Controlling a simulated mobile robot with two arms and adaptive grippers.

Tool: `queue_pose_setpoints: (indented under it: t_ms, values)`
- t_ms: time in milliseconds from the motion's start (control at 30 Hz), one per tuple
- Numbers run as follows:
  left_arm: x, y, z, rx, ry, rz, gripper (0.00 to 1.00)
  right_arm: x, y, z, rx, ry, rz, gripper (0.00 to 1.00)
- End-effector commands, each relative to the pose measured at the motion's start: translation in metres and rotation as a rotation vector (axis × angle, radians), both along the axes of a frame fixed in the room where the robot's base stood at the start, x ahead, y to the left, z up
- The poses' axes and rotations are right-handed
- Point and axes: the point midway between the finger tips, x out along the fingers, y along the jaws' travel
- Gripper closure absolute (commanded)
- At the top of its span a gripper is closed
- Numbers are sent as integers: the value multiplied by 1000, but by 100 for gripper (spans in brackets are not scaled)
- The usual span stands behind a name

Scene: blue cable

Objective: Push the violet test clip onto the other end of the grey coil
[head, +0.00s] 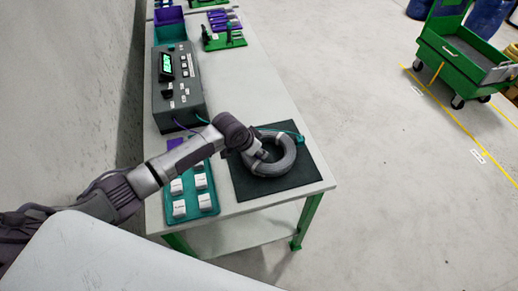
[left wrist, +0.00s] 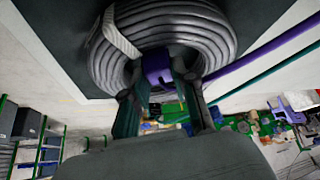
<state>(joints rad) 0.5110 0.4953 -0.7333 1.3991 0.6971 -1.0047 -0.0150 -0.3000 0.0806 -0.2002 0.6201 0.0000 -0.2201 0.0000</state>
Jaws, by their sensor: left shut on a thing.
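The grey coil (head: 286,163) lies on a black mat (head: 246,188) near the table's front end. It fills the top of the left wrist view (left wrist: 200,25), with a pale band (left wrist: 118,36) across its windings. The violet test clip (left wrist: 157,68) is between the fingertips of my left gripper (left wrist: 158,88), which is shut on it at the coil's edge. I cannot tell whether the clip is seated on a coil end. In the head view my left gripper (head: 257,154) is at the coil's left side and hides the clip. A teal clip (head: 299,138) is at the coil's upper right.
A grey tester (head: 181,105) with a lit display stands behind on the table. A violet lead (left wrist: 262,54) and a teal lead (left wrist: 255,78) cross the left wrist view. A teal tray (head: 204,183) with white blocks lies left of the mat.

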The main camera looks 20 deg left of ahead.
Motion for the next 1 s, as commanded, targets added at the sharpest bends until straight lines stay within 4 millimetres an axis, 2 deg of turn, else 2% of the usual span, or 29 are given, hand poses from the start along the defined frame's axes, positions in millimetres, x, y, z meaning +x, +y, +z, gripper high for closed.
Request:
queue_pose_setpoints:
  t_ms: [667,700,733,967,1000]
  values:
    - [0,0,-4,0,0,0,90,0,-1,-1,-1,0,0,35]
    - [0,0,-4,0,0,0,70,0,-1,-1,-1,0,0,35]
    - [0,0,-4,0,0,0,65,0,-1,-1,-1,0,0,35]
    - [0,0,-4,0,0,0,65,0,-1,-1,-1,0,0,35]
    - [0,0,-4,0,0,0,58,0,-1,-1,-1,0,0,35]
